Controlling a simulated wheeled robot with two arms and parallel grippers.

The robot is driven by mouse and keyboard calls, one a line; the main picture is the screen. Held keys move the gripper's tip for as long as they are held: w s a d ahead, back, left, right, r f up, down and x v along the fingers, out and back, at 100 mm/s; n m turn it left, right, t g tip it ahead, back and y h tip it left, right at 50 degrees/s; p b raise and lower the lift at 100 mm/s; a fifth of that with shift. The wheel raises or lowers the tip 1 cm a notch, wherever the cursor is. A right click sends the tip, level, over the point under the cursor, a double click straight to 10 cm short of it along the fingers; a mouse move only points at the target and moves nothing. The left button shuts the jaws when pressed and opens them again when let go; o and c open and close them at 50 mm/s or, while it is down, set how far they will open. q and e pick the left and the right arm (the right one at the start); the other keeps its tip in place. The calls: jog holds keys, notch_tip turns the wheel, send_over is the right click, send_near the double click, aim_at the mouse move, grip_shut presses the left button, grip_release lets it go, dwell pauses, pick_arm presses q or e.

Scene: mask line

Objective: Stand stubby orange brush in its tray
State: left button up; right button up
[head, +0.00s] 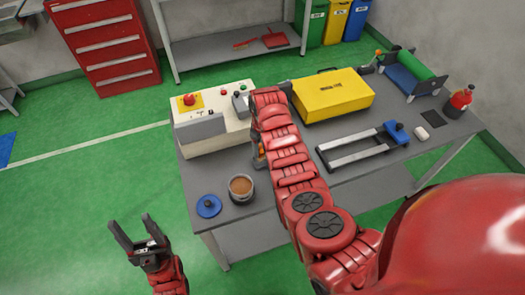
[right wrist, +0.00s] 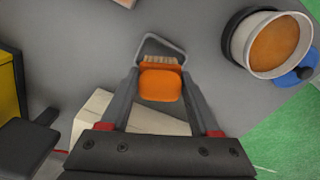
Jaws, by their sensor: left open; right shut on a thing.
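The stubby orange brush (right wrist: 161,86) is between the fingers of my right gripper (right wrist: 160,74) in the right wrist view, and the gripper is shut on it. Its pale bristles show at the far end. A grey wire-like frame, seemingly the tray (right wrist: 170,40), shows just beyond the bristles on the grey table. I cannot tell whether the brush touches it. In the head view my right arm hides most of this spot. My left gripper (head: 130,221) is open and empty, over the green floor left of the table.
A can of brown contents (head: 241,187) and a blue lid (head: 208,206) stand at the table's front left. A cream control box (head: 214,120) with a red button is behind them. A yellow case (head: 333,95), a blue-handled frame (head: 366,147) and a red bottle (head: 459,101) are further right.

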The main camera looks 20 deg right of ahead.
aim_at(263, 153)
jog(key=shift+s+f, duration=0.15)
jog(key=shift+f, duration=1.1)
jog(key=shift+f, duration=0.35)
jog(key=o, duration=1.3)
